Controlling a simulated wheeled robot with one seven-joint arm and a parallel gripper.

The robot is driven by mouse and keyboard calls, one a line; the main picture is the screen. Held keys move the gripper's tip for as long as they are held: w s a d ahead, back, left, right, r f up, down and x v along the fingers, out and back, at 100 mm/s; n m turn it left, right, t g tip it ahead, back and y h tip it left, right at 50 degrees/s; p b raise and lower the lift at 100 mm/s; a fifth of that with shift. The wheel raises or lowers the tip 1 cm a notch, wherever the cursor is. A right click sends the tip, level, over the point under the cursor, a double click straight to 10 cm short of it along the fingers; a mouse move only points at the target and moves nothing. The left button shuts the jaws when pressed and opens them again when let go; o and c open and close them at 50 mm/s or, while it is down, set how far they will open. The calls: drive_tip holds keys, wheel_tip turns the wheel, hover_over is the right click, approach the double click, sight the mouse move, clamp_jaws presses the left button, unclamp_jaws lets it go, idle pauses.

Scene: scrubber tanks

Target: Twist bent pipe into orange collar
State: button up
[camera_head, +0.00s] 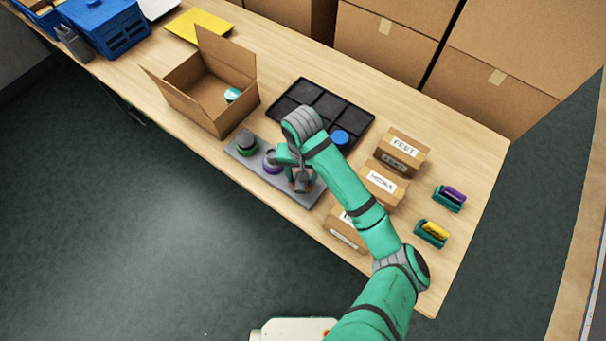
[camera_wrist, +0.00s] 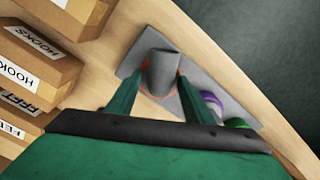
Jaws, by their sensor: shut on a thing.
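The bent grey pipe (camera_wrist: 160,72) is between the two fingers of my gripper (camera_wrist: 155,90) in the wrist view, and the fingers are shut on it. In the head view my gripper (camera_head: 301,180) is over the right end of a grey base plate (camera_head: 228,152). The orange collar (camera_wrist: 147,67) shows as a thin rim around the lower part of the pipe; it also peeks out in the head view (camera_head: 310,187). The pipe stands at the collar, but I cannot tell how deep it sits. Beside it on the plate are a purple collar (camera_head: 268,168) and a green collar (camera_head: 248,153).
An open cardboard box (camera_head: 195,97) stands left of the plate. A black divided tray (camera_head: 290,97) with a blue-lidded item (camera_head: 340,137) lies behind. Labelled small boxes (camera_head: 380,183) stand close on the right. Two small teal holders (camera_head: 449,204) (camera_head: 431,240) are farther right.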

drive_tip(key=o, duration=2.1)
drive_tip(key=shift+r, duration=0.15)
drive_tip(key=shift+w+d+r, duration=0.1)
drive_tip(key=shift+r, duration=3.3)
